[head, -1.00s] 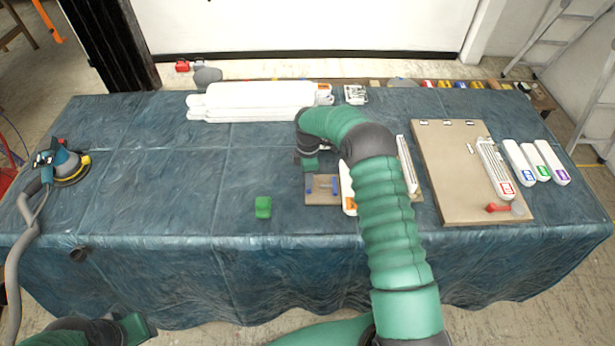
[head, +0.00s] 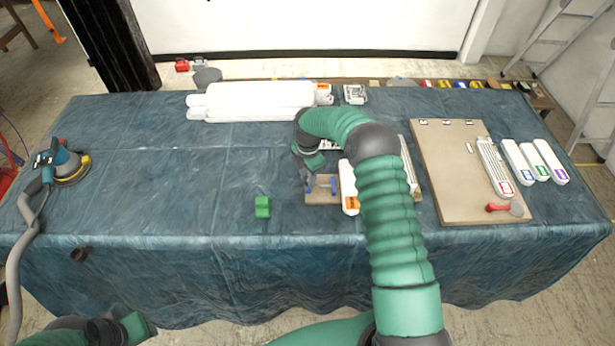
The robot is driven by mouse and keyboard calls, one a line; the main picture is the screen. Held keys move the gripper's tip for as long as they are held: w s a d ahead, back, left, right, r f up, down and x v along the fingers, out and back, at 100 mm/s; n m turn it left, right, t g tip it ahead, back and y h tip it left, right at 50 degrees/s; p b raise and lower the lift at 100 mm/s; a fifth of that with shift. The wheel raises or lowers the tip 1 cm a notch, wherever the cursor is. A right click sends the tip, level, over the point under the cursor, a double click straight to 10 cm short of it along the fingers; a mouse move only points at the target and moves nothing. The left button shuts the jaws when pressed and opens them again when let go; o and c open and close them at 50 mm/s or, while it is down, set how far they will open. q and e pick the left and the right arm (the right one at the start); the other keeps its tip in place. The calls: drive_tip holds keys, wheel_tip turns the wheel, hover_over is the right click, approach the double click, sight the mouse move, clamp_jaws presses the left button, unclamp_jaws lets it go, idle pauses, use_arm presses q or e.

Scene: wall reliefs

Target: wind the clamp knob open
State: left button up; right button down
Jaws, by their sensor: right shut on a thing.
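My right arm reaches over the table, and its gripper (head: 305,181) is at a small wooden board (head: 322,198) with blue clamp parts (head: 333,185). The gripper points down and is shut on the clamp knob at the board's left side. The jaws cover the knob, so its shape and how far it is wound are hidden. A white bar with an orange label (head: 349,190) lies just right of the clamp, partly behind my arm. Only part of my left arm shows at the lower left, and its fingers are out of view.
A green block (head: 263,207) lies left of the board. White rolls (head: 250,101) lie at the back. A large board (head: 463,180) with a red-handled tool (head: 500,207) and labelled white bars (head: 533,160) are at right. A sander (head: 68,166) stands at left. The left-middle cloth is clear.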

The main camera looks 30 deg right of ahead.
drive_tip(key=c, duration=1.1)
unclamp_jaws()
drive_tip(key=shift+d, duration=0.1)
wheel_tip(320, 180, up, 17)
drive_tip(key=shift+b, duration=0.4)
drive_tip(key=shift+f, duration=0.15)
